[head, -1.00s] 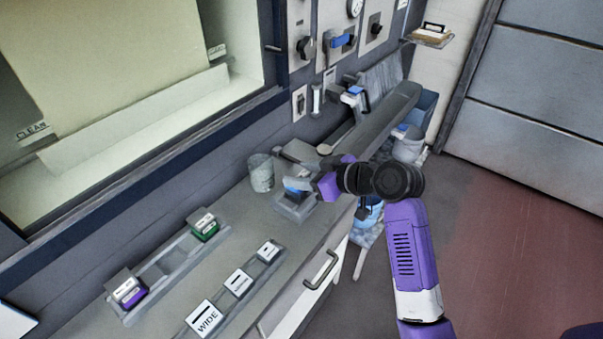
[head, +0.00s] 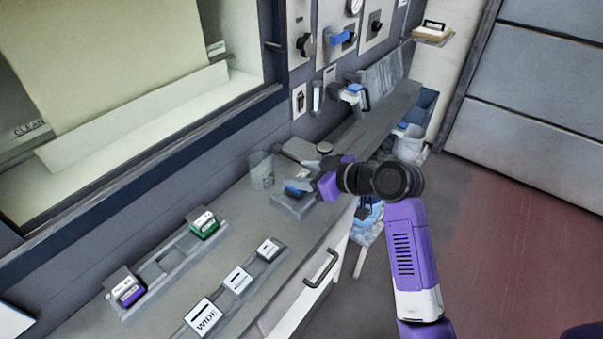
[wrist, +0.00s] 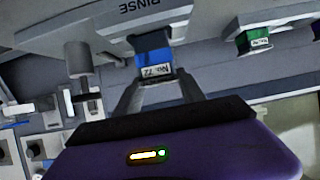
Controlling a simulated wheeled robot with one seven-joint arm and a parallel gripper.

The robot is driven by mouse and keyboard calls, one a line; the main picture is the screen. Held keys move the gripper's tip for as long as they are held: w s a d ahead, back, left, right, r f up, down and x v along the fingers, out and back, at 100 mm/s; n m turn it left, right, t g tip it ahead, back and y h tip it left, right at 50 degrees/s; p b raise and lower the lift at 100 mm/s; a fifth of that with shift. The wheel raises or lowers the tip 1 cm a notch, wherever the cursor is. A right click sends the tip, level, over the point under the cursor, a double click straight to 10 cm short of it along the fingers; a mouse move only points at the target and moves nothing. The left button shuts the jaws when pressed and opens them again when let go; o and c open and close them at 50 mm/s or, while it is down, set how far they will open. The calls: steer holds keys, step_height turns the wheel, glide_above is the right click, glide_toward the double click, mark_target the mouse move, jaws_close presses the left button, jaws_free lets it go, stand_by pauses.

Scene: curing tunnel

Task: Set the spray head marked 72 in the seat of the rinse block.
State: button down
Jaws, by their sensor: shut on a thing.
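The spray head (wrist: 154,57) has a blue body and a white label reading No. 72, seen upside down in the wrist view. My gripper (wrist: 156,82) is shut on it, one finger on each side of the label end. The grey rinse block (wrist: 105,30), lettered RINSE, lies right by the blue end. In the head view the rinse block (head: 292,205) sits on the bench, with the blue spray head (head: 294,190) low over it at my gripper (head: 310,186). The seat is hidden by the head and fingers; I cannot tell whether the head is fully down in it.
A rack (head: 160,270) to the left holds a green spray head (head: 204,224) and a purple one (head: 128,289). A clear cup (head: 262,170) stands close behind the rinse block.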

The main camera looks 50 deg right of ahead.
steer(key=shift+f+b, duration=0.65)
steer(key=shift+f, duration=0.2)
stand_by(0.5)
steer(key=c, duration=0.6)
jaws_free()
steer(key=shift+f, duration=0.1)
steer(key=shift+s, duration=0.1)
steer(key=v, duration=0.7)
steer(key=shift+s+r+b, duration=0.25)
steer(key=shift+s+b, duration=0.05)
steer(key=shift+b, duration=0.05)
